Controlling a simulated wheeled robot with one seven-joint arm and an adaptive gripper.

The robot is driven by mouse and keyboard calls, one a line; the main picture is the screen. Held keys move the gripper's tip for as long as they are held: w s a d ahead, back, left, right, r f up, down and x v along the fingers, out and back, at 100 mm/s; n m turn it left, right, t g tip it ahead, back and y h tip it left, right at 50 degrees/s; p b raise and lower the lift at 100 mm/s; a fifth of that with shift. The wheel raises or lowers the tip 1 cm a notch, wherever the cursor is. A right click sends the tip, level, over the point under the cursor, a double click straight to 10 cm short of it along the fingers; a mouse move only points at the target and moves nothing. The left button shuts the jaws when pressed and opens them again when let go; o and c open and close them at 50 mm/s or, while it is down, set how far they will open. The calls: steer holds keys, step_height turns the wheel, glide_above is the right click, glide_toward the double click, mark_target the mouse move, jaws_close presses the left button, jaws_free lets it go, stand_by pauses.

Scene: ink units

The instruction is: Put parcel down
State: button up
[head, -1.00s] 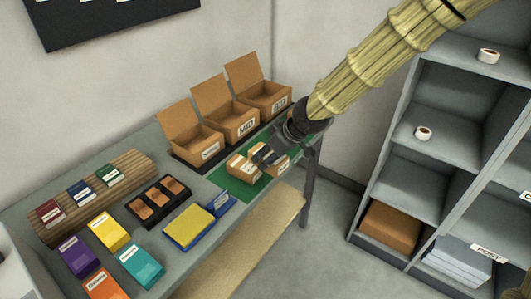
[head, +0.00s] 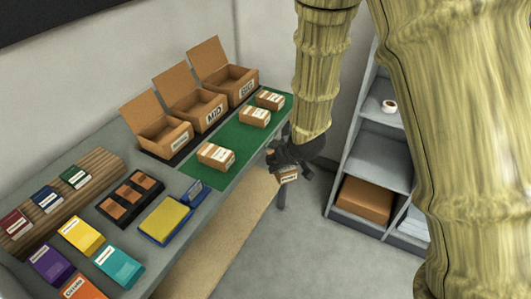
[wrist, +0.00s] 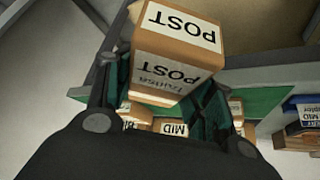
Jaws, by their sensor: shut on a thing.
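My gripper (head: 290,158) is shut on a small brown parcel (head: 288,175) with a white label. It holds the parcel off the front edge of the table, above the floor. In the wrist view my gripper (wrist: 164,82) has a dark finger on either side of the parcel (wrist: 153,52), and the label reads POST. Three other labelled parcels lie on the green mat (head: 242,148): a near one (head: 216,157), a middle one (head: 255,117) and a far one (head: 269,100).
Open boxes stand along the wall, including MID (head: 206,111). A yellow pad on a blue tray (head: 165,220) and coloured boxes lie at the near left. A grey shelf unit (head: 372,150) with a brown box (head: 365,200) stands to the right. My arm hides part of it.

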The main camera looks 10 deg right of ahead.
mark_target(297, 169)
steer(key=d+f+m, duration=0.1)
steer(key=d+f+m+h, duration=0.1)
steer(key=d, duration=0.1)
steer(key=s+d+f, duration=0.1)
steer(key=d, duration=0.1)
steer(key=shift+m+h, duration=0.4)
steer(key=shift+f, duration=0.1)
